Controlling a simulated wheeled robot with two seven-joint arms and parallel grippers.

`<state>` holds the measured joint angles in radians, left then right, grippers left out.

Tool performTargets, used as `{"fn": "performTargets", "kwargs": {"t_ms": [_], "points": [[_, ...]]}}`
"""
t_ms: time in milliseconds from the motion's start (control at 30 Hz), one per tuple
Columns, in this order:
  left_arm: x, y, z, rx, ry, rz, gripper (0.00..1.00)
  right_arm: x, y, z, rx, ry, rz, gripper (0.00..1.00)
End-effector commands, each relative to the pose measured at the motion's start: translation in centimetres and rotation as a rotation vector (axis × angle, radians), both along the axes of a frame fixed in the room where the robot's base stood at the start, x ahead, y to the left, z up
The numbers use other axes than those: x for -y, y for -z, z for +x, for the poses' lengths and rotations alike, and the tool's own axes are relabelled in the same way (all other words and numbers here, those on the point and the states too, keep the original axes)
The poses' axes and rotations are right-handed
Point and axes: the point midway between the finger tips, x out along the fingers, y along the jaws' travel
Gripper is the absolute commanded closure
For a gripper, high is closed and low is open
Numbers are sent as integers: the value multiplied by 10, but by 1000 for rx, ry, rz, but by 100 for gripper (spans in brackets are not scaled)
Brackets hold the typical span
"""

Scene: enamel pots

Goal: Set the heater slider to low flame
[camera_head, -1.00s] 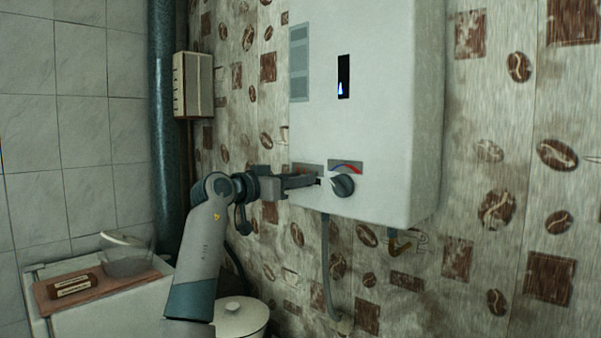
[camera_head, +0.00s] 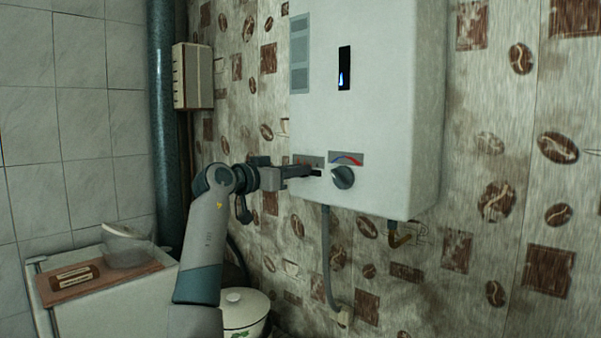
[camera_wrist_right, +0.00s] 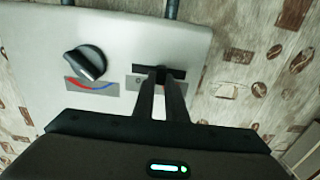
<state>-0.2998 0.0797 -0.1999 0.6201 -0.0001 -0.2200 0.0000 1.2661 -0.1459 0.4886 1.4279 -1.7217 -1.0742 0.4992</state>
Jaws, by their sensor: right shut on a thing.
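The white heater (camera_head: 365,110) hangs on the wall, with a blue flame (camera_head: 340,80) behind its dark window. Its dark slider slot (camera_head: 317,174) is at the lower left of the front; the slot also shows in the right wrist view (camera_wrist_right: 178,71). My right gripper (camera_head: 308,171) reaches it from the left. In the right wrist view its two fingers (camera_wrist_right: 160,80) are close together at the slot, shut on the slider, whose small handle is mostly hidden between them. My left gripper is not in view.
A round knob (camera_head: 343,177) with a red and blue arc sits just right of the slot. A grey hose (camera_head: 327,255) hangs below the heater.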

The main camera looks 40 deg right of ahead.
Motion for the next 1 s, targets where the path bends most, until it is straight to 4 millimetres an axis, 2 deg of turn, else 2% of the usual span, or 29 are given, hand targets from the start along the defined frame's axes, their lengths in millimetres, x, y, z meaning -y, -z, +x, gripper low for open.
{"fn": "performTargets", "kwargs": {"t_ms": [100, 367, 400, 467, 833, 1000], "points": [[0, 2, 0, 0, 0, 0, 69, 0, -1, 7, 0, 1, -3, 100], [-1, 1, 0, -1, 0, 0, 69, -1, -1, 8, 0, 1, -2, 100], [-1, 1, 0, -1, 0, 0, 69, -1, -1, 8, 0, 1, -2, 84], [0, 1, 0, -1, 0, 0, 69, -1, -1, 8, 0, 1, -2, 69], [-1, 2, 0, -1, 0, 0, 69, -2, 0, 8, 0, 1, -1, 69], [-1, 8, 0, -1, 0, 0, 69, -12, 1, 8, 1, 0, -2, 69]]}}
